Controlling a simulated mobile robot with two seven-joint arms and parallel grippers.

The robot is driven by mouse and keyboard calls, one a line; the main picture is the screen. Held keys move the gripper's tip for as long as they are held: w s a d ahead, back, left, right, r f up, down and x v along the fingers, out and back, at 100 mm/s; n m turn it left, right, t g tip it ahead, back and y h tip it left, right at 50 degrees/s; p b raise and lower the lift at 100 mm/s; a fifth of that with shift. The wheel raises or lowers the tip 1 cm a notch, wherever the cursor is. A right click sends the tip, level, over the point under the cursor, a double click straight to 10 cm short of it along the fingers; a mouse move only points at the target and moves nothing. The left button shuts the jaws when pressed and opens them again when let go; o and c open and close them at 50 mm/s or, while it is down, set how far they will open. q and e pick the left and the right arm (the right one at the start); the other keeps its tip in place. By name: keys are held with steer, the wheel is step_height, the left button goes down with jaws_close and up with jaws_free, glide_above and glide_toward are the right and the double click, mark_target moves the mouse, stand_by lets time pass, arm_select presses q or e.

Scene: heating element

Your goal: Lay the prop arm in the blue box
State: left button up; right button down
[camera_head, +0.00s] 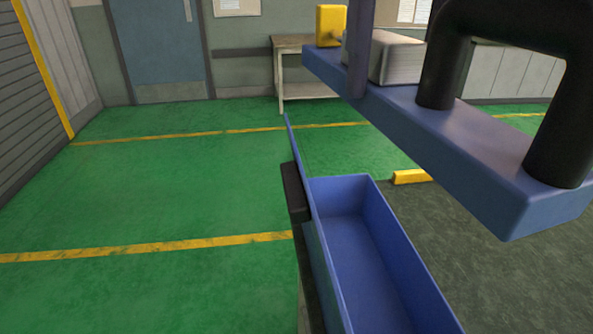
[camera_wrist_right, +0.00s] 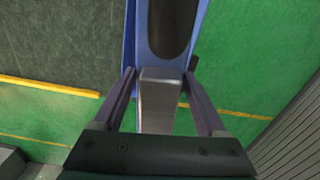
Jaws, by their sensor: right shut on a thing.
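The prop arm (camera_head: 440,130), a long blue bar, hangs in the air at the upper right of the head view. It has a thick black handle, a grey metal block (camera_head: 392,58) and a yellow piece (camera_head: 331,25) at its far end. My right gripper (camera_head: 359,75) is shut on it at the grey block; one finger shows in the head view. In the right wrist view both fingers flank the block (camera_wrist_right: 160,88). The blue box (camera_head: 383,238) is open and looks empty, at the bottom centre, below and left of the bar. My left gripper is not in view.
A thin raised blue panel (camera_head: 318,240) with a black piece (camera_head: 296,192) stands along the box's left side. A yellow block (camera_head: 412,176) lies to the right of the box. A bench (camera_head: 300,90) stands at the back. Green floor at the left is clear.

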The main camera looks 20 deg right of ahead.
steer(key=shift+m, duration=0.6)
steer(key=w+d+f+b, duration=0.1)
steer(key=f+b, duration=0.4)
steer(key=f, duration=0.6)
steer(key=d+f+b, duration=0.2)
steer(key=f+b, duration=0.3)
steer(key=f, duration=0.5)
steer(key=w+d+f+b, duration=0.1)
steer(key=f+b, duration=0.4)
steer(key=f, duration=0.6)
steer(key=shift+w+d+f+b, duration=0.2)
steer(key=shift+w+f+b, duration=0.1)
steer(key=shift+w+f, duration=0.05)
step_height(320, 180, down, 4)
steer(key=shift+f+b, duration=0.1)
steer(key=shift+b, duration=0.5)
jaws_free()
step_height(320, 180, up, 12)
steer(key=p, duration=0.3)
